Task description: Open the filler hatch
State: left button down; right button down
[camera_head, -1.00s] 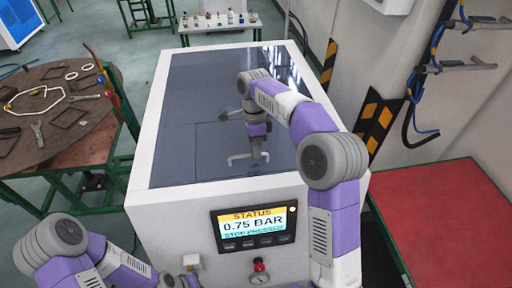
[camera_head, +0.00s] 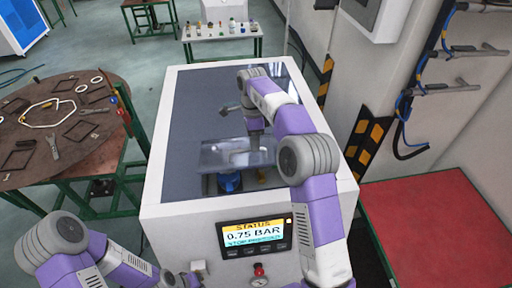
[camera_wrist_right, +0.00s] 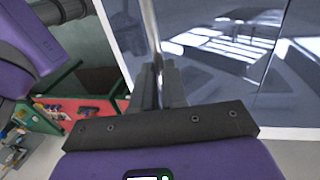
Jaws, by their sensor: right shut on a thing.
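The generator (camera_head: 180,110) is a white box with a glossy dark top. Its filler hatch (camera_head: 222,154) is a dark, shiny panel in the front part of that top. The hatch is tilted up, and a gap shows below its front edge. A blue round part (camera_head: 229,182) shows inside the opening. My right gripper (camera_head: 256,146) is over the hatch, partly hidden by its arm. In the right wrist view its fingers (camera_wrist_right: 159,85) are shut on a metal bar, the hatch handle (camera_wrist_right: 150,28).
A status panel (camera_head: 253,232) reads 0.75 BAR on the generator's front, with a red knob (camera_head: 258,269) below. A round table (camera_head: 90,155) with tools stands left. A red-topped table (camera_head: 430,225) stands right. A bench (camera_head: 220,38) with bottles is behind.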

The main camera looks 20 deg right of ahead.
pick_arm(q)
jog(key=shift+s+f, duration=0.1)
jog(key=shift+f, duration=0.05)
pick_arm(e)
jog(key=shift+w+d+r, duration=0.25)
jog(key=shift+w+r, duration=0.1)
jog(key=shift+w, duration=0.35)
jog(key=c, duration=1.4)
grip_release()
jog(key=shift+w, duration=0.1)
jog(key=shift+c, duration=0.2)
jog(key=shift+o, duration=1.4)
jog(key=shift+w+f, duration=0.25)
jog(key=shift+w, duration=0.15)
jog(key=shift+s+r, duration=0.15)
jog(key=shift+s, duration=0.05)
pick_arm(q)
jog(key=shift+w, duration=0.3)
pick_arm(e)
jog(key=shift+w, duration=0.1)
